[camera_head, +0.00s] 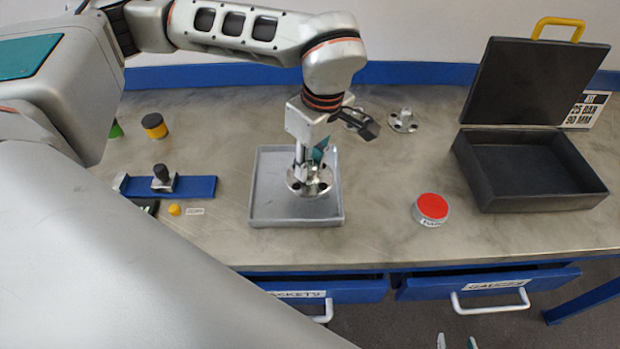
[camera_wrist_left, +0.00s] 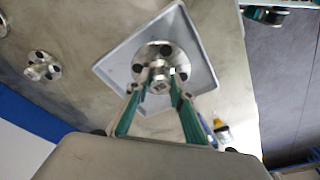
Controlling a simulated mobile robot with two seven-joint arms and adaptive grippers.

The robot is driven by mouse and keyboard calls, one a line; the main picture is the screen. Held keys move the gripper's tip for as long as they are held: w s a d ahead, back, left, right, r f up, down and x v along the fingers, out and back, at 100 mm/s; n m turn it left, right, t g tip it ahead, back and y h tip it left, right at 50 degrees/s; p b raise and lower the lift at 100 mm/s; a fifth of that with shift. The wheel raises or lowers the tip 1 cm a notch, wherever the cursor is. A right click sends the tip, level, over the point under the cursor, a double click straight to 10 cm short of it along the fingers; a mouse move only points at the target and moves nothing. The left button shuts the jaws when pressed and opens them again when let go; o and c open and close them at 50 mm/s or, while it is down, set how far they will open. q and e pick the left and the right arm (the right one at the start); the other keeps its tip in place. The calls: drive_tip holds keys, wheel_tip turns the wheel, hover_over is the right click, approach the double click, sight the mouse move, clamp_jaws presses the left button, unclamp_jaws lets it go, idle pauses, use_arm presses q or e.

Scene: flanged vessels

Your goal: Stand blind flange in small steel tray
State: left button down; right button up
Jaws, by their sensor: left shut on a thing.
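The blind flange (camera_head: 299,186), a round steel disc with several bolt holes and a raised hub, is upright, lying flat over the floor of the small steel tray (camera_head: 265,210). In the left wrist view the flange (camera_wrist_left: 146,53) sits inside the outline of the tray (camera_wrist_left: 199,70). My left gripper (camera_head: 314,166) points down, shut on the hub of the flange. I cannot tell whether the flange touches the tray floor. My right gripper (camera_head: 457,343) shows only two fingertips, apart, at the bottom edge, with nothing seen between them.
Another flange (camera_head: 403,122) stands behind and right of the tray. A red-topped round tin (camera_head: 431,208) and an open black case (camera_head: 530,195) are to the right. A blue rail with a clamp (camera_head: 195,187) lies left. Two labelled drawers (camera_head: 490,283) stick out below the bench's front edge.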

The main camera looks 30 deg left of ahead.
sight(310, 181)
use_arm(q)
drive_tip(key=shift+w+f, duration=0.1)
drive_tip(key=shift+f, duration=2.55)
drive_tip(key=c, duration=1.8)
unclamp_jaws()
drive_tip(key=shift+f, duration=0.15)
drive_tip(key=shift+o, duration=0.2)
wheel_tip(310, 181, up, 12)
drive_tip(key=d, duration=0.1)
drive_tip(key=shift+s+d, duration=0.3)
drive_tip(key=shift+d, duration=0.1)
